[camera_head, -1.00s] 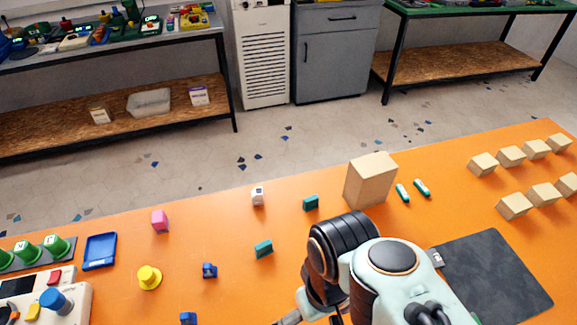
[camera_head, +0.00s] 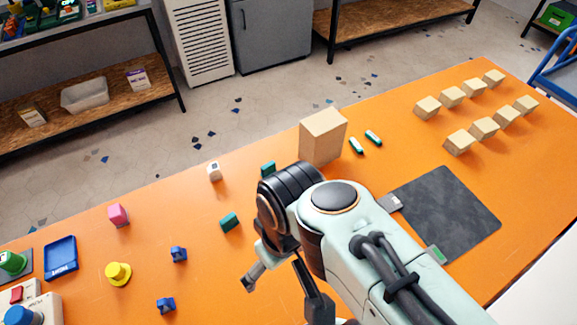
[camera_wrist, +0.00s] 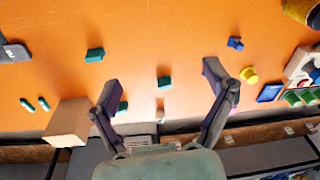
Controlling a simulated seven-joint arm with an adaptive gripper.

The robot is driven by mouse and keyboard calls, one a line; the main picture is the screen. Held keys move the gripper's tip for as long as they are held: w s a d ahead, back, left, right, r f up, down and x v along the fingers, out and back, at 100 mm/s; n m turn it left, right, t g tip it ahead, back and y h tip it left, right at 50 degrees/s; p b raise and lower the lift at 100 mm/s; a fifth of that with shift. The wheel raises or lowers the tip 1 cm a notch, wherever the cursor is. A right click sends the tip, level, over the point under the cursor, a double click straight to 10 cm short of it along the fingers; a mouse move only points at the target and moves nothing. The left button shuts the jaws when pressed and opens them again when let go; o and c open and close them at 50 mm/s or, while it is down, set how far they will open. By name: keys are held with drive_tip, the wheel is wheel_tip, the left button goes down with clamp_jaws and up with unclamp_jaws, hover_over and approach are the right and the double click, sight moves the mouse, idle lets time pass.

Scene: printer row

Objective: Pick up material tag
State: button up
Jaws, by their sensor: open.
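No piece is readable as a material tag, so I cannot tell which one it is. Small teal blocks lie on the orange table, one left of my gripper (camera_head: 285,292) in the head view (camera_head: 229,222) and one farther back, partly behind my arm (camera_head: 268,168). My gripper is open and empty above the table. In the wrist view, one teal block (camera_wrist: 164,83) shows between the spread fingers, with a white cube (camera_wrist: 160,110) below it. Another teal block (camera_wrist: 95,55) lies left of the fingers. A grey piece (camera_head: 392,203) lies at the dark mat's edge.
A cardboard box (camera_head: 323,136) stands behind my arm, beside two teal-and-white sticks (camera_head: 364,142). A dark mat (camera_head: 450,205) and several tan blocks (camera_head: 459,142) are to the right. Left are a pink cube (camera_head: 118,215), yellow knob (camera_head: 118,273), blue pieces (camera_head: 178,254) and blue tray (camera_head: 60,260).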

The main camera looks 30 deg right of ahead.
drive_tip(key=w+d+f+n+t+h, duration=0.15)
drive_tip(key=w+d, duration=0.25)
drive_tip(key=w, duration=0.4)
drive_tip(key=w+d+f+m+t, duration=0.1)
drive_tip(key=w+d+f, duration=0.25)
drive_tip(key=w, duration=0.35)
drive_tip(key=s+d+f+g, duration=0.1)
drive_tip(key=d+f, duration=0.1)
drive_tip(key=f, duration=0.2)
drive_tip(key=s+d+f+m+g, duration=0.1)
drive_tip(key=d+f, duration=0.2)
drive_tip(key=f, duration=0.2)
drive_tip(key=s+d+f+m+g, duration=0.1)
drive_tip(key=s+d+f, duration=0.1)
drive_tip(key=d+f, duration=0.1)
drive_tip(key=shift+s+f+g+y, duration=0.1)
drive_tip(key=shift+f+g+y, duration=0.25)
drive_tip(key=shift+f, duration=0.3)
drive_tip(key=shift+s+d+f+m, duration=0.1)
drive_tip(key=shift+d+f+m, duration=0.05)
drive_tip(key=shift+f+m, duration=0.15)
wheel_tip(320, 180, down, 6)
drive_tip(key=c, duration=0.9)
